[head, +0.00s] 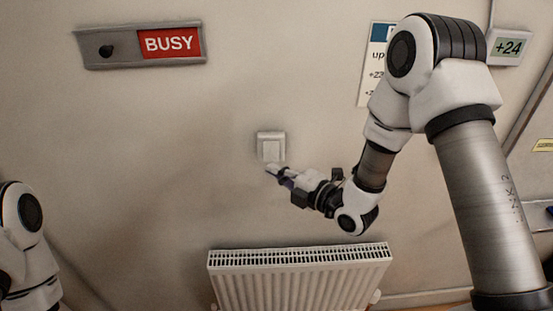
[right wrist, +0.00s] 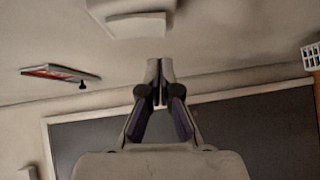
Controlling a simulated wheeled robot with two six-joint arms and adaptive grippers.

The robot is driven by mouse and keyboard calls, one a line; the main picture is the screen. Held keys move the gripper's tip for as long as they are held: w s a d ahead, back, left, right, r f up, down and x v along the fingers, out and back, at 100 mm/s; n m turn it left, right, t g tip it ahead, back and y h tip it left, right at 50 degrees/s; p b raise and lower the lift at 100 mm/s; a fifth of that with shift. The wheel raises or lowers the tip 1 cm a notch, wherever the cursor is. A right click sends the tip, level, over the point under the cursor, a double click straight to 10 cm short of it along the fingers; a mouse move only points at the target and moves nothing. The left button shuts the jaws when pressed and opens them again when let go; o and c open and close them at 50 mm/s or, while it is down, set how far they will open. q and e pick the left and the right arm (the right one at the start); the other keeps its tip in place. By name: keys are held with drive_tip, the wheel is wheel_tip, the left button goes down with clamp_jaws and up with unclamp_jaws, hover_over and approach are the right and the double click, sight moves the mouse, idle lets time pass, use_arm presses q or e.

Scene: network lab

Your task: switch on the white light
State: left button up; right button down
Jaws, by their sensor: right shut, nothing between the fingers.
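A white square wall switch (head: 271,146) with a light rocker is fixed to the beige wall above the radiator. It also shows at the top of the right wrist view (right wrist: 135,24). My right gripper (head: 271,169) has its fingertips at the switch's lower edge in the head view. In the right wrist view its fingers (right wrist: 160,68) are together, empty, and just below the switch in the picture. Whether they touch it I cannot tell. My left arm shows at the left edge of the head view, but its gripper is out of frame. No lit lamp is identifiable.
A white radiator (head: 300,280) stands below the switch. A grey sign (head: 120,51) with a dark knob and red BUSY panel hangs upper left. A paper notice (head: 377,60) and a +24 display (head: 508,48) are upper right. The wall around the switch is clear.

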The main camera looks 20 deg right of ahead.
sight(271, 152)
drive_tip(key=shift+w+d+f+p, duration=0.1)
drive_tip(key=shift+w+d+p, duration=0.25)
drive_tip(key=shift+w, duration=0.3)
drive_tip(key=shift+w+d+f+p, duration=0.1)
drive_tip(key=shift+w+d, duration=0.35)
drive_tip(key=shift+w, duration=0.15)
use_arm(q)
drive_tip(key=shift+d+r, duration=0.2)
drive_tip(key=shift+r, duration=0.65)
use_arm(e)
drive_tip(key=shift+a, duration=0.1)
use_arm(q)
drive_tip(key=shift+a, duration=0.1)
use_arm(e)
drive_tip(key=shift+a, duration=0.1)
